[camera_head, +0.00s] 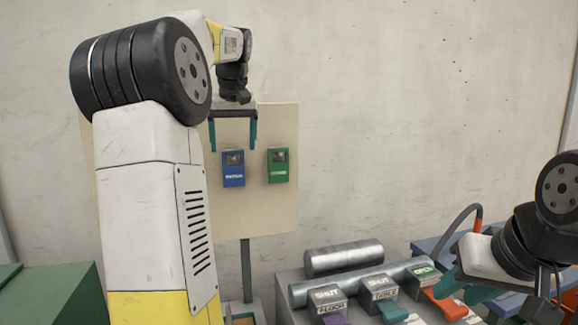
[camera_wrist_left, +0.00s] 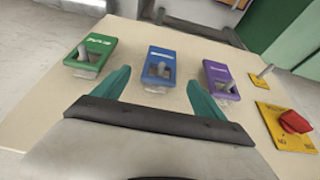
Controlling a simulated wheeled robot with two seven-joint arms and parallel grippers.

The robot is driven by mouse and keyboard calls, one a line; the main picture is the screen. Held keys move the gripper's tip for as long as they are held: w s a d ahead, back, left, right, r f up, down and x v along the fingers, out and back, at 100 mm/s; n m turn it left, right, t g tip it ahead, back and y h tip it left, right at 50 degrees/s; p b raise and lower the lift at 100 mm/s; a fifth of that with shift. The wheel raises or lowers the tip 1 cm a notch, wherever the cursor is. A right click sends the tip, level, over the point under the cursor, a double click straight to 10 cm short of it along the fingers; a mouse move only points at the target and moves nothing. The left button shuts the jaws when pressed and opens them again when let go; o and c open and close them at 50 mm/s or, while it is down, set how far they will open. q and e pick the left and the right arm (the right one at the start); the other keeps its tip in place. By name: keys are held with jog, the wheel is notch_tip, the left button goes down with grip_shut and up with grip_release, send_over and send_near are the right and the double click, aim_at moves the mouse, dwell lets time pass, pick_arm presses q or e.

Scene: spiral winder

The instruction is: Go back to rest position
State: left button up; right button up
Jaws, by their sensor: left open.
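My left gripper (camera_head: 233,140) is raised in front of the beige switch panel (camera_head: 275,215). Its two teal fingers are spread with nothing between them. In the left wrist view the gripper (camera_wrist_left: 159,92) is also open and empty, its tips pointing at the panel near the blue switch (camera_wrist_left: 158,68). My right gripper (camera_head: 464,288) is low at the right edge, over the grey machine. Its teal fingers are partly covered by its own body, and I cannot tell their opening.
The panel also bears a green switch (camera_wrist_left: 90,55), a purple switch (camera_wrist_left: 221,78) and a red knob (camera_wrist_left: 294,122) on a yellow plate. The grey machine (camera_head: 292,285) has metal rollers and labelled coloured pedals. A green box (camera_head: 50,295) stands lower left. The upper wall area is clear.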

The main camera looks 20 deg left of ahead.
pick_arm(q)
jog(key=s+d+f+m+t+h, duration=0.1)
jog(key=s+d+f+m+h, duration=0.1)
jog(key=s+d+f, duration=0.6)
jog(key=s+d+f+m+t+h, duration=0.1)
jog(key=s+d+f+m+h, duration=0.1)
jog(key=s+d+f+m, duration=0.3)
jog(key=s+d+f, duration=0.4)
jog(key=s+d, duration=0.4)
jog(key=s, duration=0.3)
jog(key=shift+s+h, duration=0.3)
jog(key=shift+s, duration=0.05)
